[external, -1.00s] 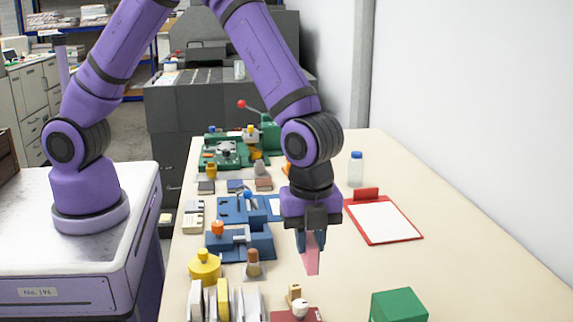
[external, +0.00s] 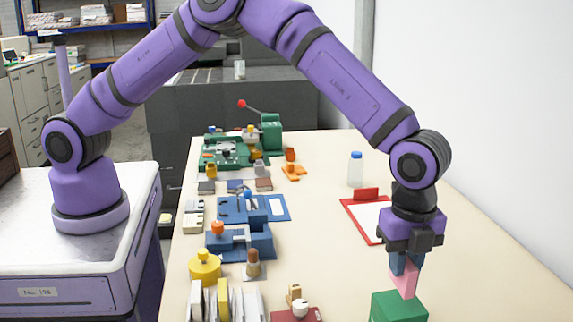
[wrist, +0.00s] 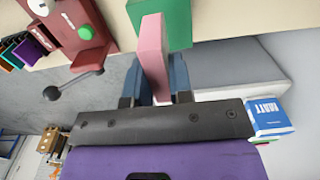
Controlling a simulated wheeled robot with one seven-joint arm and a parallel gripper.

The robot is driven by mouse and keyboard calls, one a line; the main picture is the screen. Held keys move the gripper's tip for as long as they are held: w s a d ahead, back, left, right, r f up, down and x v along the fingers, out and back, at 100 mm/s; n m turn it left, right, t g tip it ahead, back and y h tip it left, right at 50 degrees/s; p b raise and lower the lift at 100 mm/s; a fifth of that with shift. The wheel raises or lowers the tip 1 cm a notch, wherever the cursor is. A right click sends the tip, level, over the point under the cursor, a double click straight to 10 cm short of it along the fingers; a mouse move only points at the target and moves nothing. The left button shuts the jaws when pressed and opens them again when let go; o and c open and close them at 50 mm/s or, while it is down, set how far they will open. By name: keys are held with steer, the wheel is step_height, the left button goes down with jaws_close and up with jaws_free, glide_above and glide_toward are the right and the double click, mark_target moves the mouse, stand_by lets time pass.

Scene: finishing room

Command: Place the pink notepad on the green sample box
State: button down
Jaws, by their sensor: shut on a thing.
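The pink notepad (external: 405,281) is held upright in my gripper (external: 405,266), its lower end hanging down at the green sample box (external: 398,307). The box stands at the near right of the table, cut off by the bottom of the external view. The notepad's lower end overlaps the box top in this view; I cannot tell whether they touch. In the wrist view my gripper (wrist: 156,85) is shut on the notepad (wrist: 153,50), and the green box (wrist: 176,22) shows just beyond it.
A red clipboard (external: 362,222) with white paper lies behind my gripper, with a blue-capped bottle (external: 356,170) beyond it. Blue fixtures (external: 240,240), a yellow weight (external: 205,266) and upright folders (external: 226,303) stand on the left. The table's right side is largely clear.

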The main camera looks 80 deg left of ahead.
mark_target(405, 280)
steer(key=shift+w+d+f, duration=0.15)
steer(key=shift+w+f, duration=0.05)
steer(key=shift+w, duration=0.05)
steer(key=shift+f, duration=1.6)
steer(key=shift+f, duration=0.1)
steer(key=c, duration=1)
jaws_free()
